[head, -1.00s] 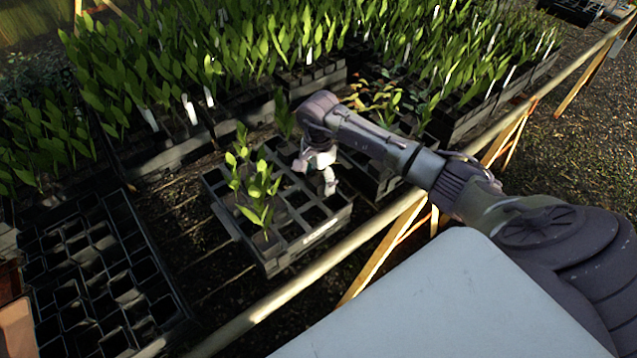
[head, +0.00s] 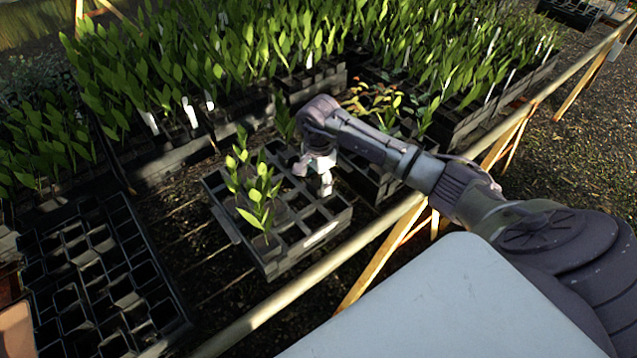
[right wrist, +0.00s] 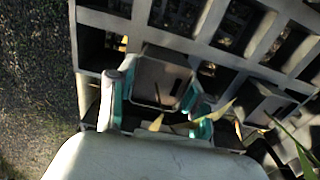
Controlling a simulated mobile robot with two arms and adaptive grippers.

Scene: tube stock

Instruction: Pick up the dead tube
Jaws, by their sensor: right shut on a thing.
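My right gripper (head: 314,177) points down over the right side of a black cell tray (head: 272,262) in the head view. In the right wrist view the gripper (right wrist: 158,112) is shut on a dark square tube (right wrist: 163,76), which sits between its teal-padded fingers. A thin brownish stem or leaf crosses near the tube's lower edge. I take this tube to be the dead one. In the head view the gripper hides it, and whether its base is clear of the tray cell cannot be told. My left gripper is not in view.
Green seedlings (head: 258,200) stand in the tray's left cells; several other cells are empty. Yellowing plants (head: 378,103) stand behind the gripper. An empty cell tray (head: 85,280) lies at left. A wooden rail (head: 290,298) runs along the front. Dense seedling trays fill the back.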

